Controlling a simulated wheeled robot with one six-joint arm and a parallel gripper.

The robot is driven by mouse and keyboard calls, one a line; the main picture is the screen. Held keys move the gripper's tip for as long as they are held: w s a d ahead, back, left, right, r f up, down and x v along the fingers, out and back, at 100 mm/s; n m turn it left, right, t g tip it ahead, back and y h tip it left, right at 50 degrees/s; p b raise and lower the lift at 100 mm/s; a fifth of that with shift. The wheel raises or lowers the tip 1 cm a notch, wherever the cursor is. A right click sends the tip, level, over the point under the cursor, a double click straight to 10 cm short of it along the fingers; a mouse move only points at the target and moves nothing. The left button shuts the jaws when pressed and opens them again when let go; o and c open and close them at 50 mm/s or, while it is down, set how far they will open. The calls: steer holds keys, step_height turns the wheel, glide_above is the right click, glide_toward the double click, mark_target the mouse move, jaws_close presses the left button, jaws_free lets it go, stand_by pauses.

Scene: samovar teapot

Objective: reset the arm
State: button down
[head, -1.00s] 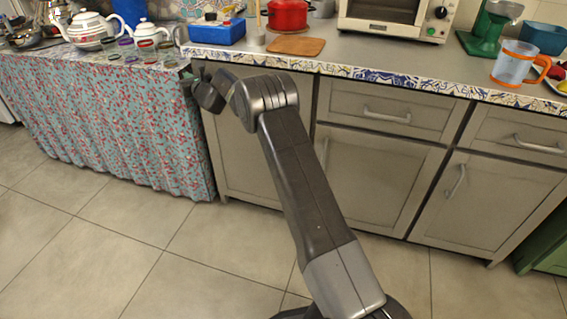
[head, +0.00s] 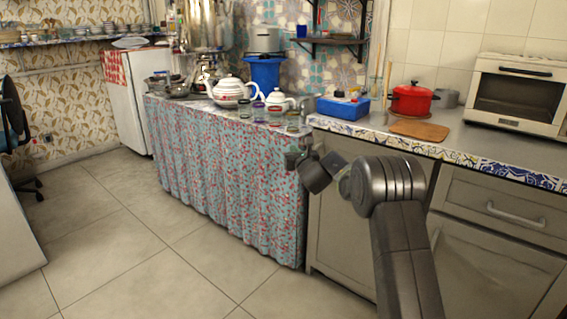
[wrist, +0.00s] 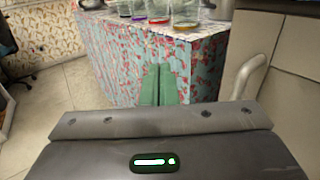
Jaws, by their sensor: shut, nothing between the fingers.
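My gripper (wrist: 159,85) is shut and empty. Its two green fingers stand side by side in the wrist view, in front of the flowered cloth (wrist: 112,62). In the head view my gripper (head: 295,154) is small and partly hidden by my wrist. It appears near the right end of the cloth-covered counter (head: 225,165), just below the counter-top level. My arm comes up from the bottom right and bends left at the dark wrist joint.
A large white teapot (head: 230,91), a smaller teapot (head: 279,101) and several glasses stand on the cloth-covered counter. A blue box (head: 341,107), a red pot (head: 411,98), a wooden board (head: 419,130) and a toaster oven (head: 515,93) are on the right counter. The tiled floor (head: 140,225) at left is clear.

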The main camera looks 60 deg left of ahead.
steer(key=shift+s+d+b, duration=0.2)
steer(key=shift+s+d, duration=0.05)
steer(key=shift+s, duration=0.65)
steer(key=shift+s+d+b, duration=0.2)
steer(key=shift+s, duration=0.7)
steer(key=shift+s+d+b, duration=0.2)
steer(key=shift+s+d, duration=0.05)
steer(key=shift+s, duration=0.65)
steer(key=w+a+p, duration=0.3)
steer(key=w+p, duration=0.2)
steer(key=w, duration=0.7)
